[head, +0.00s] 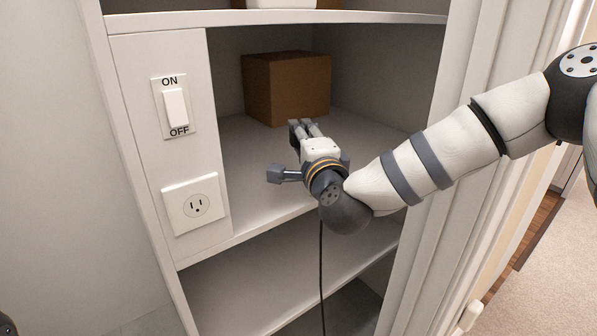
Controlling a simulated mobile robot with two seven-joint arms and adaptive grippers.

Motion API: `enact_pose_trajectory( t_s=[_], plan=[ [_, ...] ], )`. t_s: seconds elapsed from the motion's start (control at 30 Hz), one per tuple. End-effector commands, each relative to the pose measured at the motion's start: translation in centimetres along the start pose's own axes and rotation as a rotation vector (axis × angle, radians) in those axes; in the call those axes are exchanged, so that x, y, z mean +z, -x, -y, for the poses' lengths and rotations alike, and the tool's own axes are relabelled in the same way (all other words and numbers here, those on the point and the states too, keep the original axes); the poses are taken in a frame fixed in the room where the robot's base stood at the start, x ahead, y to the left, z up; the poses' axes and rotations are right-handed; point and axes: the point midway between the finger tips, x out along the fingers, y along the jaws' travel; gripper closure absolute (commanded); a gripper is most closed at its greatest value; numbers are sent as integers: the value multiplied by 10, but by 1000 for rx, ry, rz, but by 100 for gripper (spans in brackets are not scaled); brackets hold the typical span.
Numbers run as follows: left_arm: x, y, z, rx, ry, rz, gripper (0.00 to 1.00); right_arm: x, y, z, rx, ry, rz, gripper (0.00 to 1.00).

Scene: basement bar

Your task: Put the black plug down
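My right gripper (304,127) reaches into the middle shelf compartment from the right, its fingers pointing away toward the back. Its fingers look close together, but what lies between their tips cannot be made out. The black plug itself is not visible; my gripper and wrist may be hiding it. A thin black cord (322,265) comes out below my wrist and hangs straight down past the shelf's front edge. My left gripper is not in view.
A brown box (286,87) stands behind my gripper on the middle shelf (255,185). A wall outlet (194,204) and an ON/OFF switch (175,107) are on the left panel. The shelf surface left of my gripper is clear. A lower shelf (240,285) looks bare.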

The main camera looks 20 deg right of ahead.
Motion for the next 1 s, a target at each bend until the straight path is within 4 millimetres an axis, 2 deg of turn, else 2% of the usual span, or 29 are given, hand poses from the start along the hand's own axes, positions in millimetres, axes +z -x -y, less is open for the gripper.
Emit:
enact_pose_trajectory(
  t_s=[0.03,0.1,0.33,0.5,0.7,1.0],
  plan=[
    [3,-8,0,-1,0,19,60,-2,-9,-24,14,4,-1,100],
    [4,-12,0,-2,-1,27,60,-4,-20,-36,11,3,0,100],
    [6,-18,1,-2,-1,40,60,-7,-38,-54,5,2,1,100],
    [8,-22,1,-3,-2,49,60,-6,-37,-82,6,2,3,100],
    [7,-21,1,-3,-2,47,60,-6,-37,-79,2,1,2,100],
    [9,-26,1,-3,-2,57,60,-7,-37,-89,3,1,2,100]
  ],
)
